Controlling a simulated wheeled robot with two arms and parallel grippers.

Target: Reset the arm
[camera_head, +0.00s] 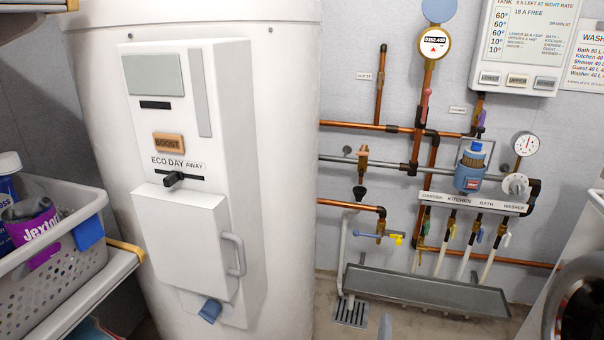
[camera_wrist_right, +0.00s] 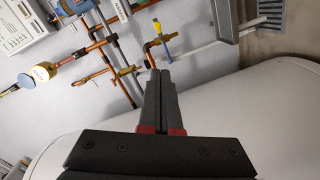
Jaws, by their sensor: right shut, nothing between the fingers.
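My right gripper (camera_wrist_right: 161,74) is shut with nothing between its dark grey fingers, which lie side by side in the right wrist view. In the head view only a small grey tip of the right gripper (camera_head: 385,327) shows at the bottom edge, in front of the floor below the drip tray (camera_head: 428,290). The gripper touches nothing that I can see. The white tank's curved side (camera_wrist_right: 270,110) lies behind and below the fingers in the wrist view. My left gripper is not in view.
The white tank (camera_head: 285,150) with its control panel stands left of centre. Copper pipes, a blue filter (camera_head: 471,168) and hose valves line the wall. A basket (camera_head: 75,240) sits on a shelf at left. A round metal-rimmed machine door (camera_head: 580,305) is at right.

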